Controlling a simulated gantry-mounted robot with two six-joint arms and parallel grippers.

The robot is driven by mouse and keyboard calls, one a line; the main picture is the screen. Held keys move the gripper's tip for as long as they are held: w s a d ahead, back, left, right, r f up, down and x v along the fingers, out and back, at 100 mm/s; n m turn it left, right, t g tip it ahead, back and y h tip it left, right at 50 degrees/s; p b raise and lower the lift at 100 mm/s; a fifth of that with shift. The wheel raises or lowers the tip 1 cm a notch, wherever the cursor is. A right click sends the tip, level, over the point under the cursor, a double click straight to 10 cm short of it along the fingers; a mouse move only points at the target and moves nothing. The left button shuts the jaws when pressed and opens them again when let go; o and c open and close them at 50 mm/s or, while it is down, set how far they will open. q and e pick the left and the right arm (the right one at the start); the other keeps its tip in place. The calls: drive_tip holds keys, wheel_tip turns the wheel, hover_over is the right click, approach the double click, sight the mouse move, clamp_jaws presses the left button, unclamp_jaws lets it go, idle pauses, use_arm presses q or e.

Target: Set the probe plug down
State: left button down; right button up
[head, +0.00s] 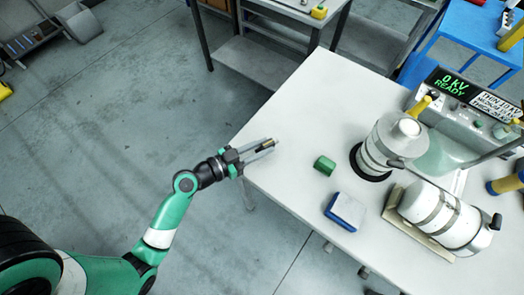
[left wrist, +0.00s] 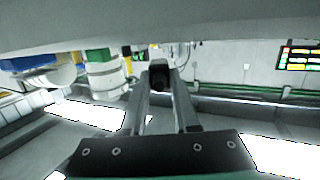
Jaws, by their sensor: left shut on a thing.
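My left gripper (head: 262,151) is at the near left edge of the white table, reaching in from the left. It is shut on a small dark piece with a brassy tip, taken to be the probe plug (head: 273,143). In the left wrist view the dark plug (left wrist: 159,75) sits between the ends of the two fingers (left wrist: 160,90). The gripper hides part of the plug, and I cannot tell whether it touches the table. My right gripper is not in view.
A green block (head: 324,165) and a blue-and-white pad (head: 345,211) lie on the white table (head: 298,110). An upright white canister (head: 381,152), a lying canister (head: 445,217) and a console reading "0 kV READY" (head: 450,105) stand to the right. The table's left part is clear.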

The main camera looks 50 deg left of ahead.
use_arm(q)
wheel_tip(320, 180, down, 3)
drive_tip(key=shift+r+b, duration=0.1)
drive_tip(key=shift+b, duration=0.2)
drive_tip(key=shift+d+r, duration=0.1)
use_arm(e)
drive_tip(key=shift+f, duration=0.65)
use_arm(q)
drive_tip(key=c, duration=1.1)
unclamp_jaws()
drive_tip(key=shift+f, duration=0.2)
drive_tip(key=o, duration=0.4)
drive_tip(key=shift+o, duration=0.2)
drive_tip(key=shift+r, duration=0.1)
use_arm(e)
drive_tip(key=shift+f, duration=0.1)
